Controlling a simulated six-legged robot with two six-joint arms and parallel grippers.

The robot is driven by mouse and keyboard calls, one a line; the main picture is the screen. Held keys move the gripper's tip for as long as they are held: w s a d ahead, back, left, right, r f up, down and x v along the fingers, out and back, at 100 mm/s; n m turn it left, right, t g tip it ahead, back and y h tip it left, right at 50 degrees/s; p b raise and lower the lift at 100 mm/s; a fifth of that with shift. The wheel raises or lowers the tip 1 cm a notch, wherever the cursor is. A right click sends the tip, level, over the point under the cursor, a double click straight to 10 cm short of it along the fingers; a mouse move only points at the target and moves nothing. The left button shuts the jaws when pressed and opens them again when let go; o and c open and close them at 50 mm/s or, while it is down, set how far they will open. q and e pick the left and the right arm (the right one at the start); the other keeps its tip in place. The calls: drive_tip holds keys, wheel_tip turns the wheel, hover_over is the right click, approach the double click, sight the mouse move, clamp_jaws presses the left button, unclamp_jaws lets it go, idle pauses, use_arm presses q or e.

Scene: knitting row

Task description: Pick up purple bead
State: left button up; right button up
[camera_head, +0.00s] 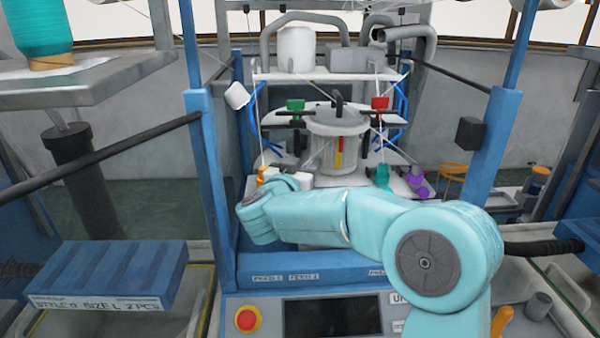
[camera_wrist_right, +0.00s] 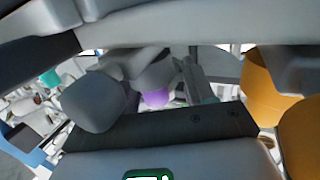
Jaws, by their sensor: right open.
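In the right wrist view a purple patch (camera_wrist_right: 156,98) shows near the middle, partly covered by grey parts. My right gripper (camera_head: 301,181) is a small pale shape at the end of the teal-sleeved arm, left of the purple piece and apart from it. It is open, and its fingers are mostly hidden behind the arm. My left gripper is out of view.
A teal piece (camera_head: 383,177) stands just left of the purple one. A yellow piece (camera_head: 264,174) is near my right wrist. The grey cylinder (camera_head: 338,150) stands between them. Blue posts (camera_head: 210,150) flank the machine, with a red button (camera_head: 247,320) in front.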

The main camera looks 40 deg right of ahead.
drive_tip(key=shift+s+r, duration=0.15)
drive_tip(key=shift+s, duration=0.15)
drive_tip(key=shift+c, duration=0.6)
drive_tip(key=shift+s+d, duration=0.1)
drive_tip(key=c, duration=0.5)
drive_tip(key=shift+w, duration=0.2)
clamp_jaws()
drive_tip(key=shift+w+f, duration=0.15)
drive_tip(key=shift+f, duration=0.05)
drive_tip(key=shift+r, duration=0.35)
wheel_tip(320, 180, up, 20)
drive_tip(key=p, duration=0.2)
drive_tip(key=shift+f, duration=0.25)
